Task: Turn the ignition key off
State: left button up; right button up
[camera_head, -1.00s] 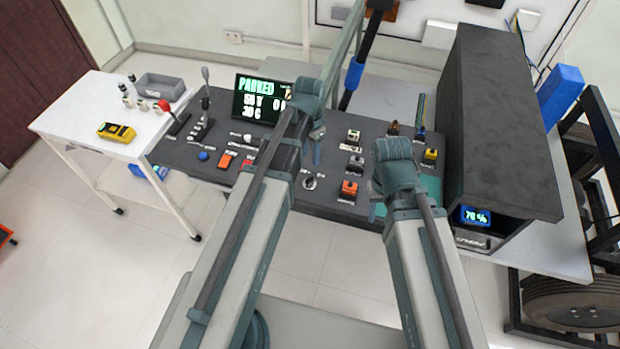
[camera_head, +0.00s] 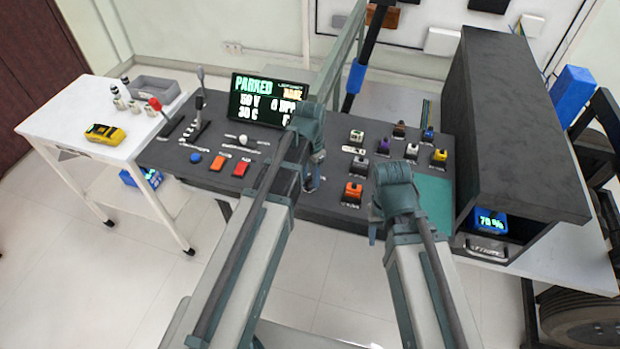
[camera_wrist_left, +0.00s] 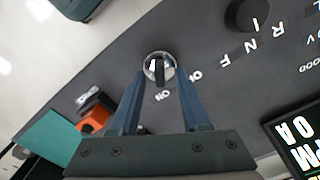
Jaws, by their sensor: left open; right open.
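The ignition key switch (camera_wrist_left: 158,68) is a round metal-rimmed switch with a dark key in it, on the dark panel in the left wrist view. ON and OFF labels are printed beside it. The key's dark grip lies roughly upright in that picture, its end toward the ON label. My left gripper (camera_wrist_left: 161,76) is open, its blue fingers on either side of the switch; contact cannot be told. In the head view my left gripper (camera_head: 312,165) largely hides the switch. My right gripper (camera_head: 378,225) is over the panel's right part, its fingers mostly hidden.
A display (camera_head: 262,100) reading PARKED stands at the panel's back. A black selector knob (camera_wrist_left: 247,14) marked R, N, F is near the switch. A dark box (camera_head: 515,130) stands at right.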

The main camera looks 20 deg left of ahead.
pick_arm(q)
grip_shut()
dwell(0.4)
jog(key=n, duration=0.5)
jog(key=shift+n, duration=0.4)
jog(key=n, duration=0.5)
jog(key=shift+a+n, duration=0.1)
jog(key=shift+n, duration=0.6)
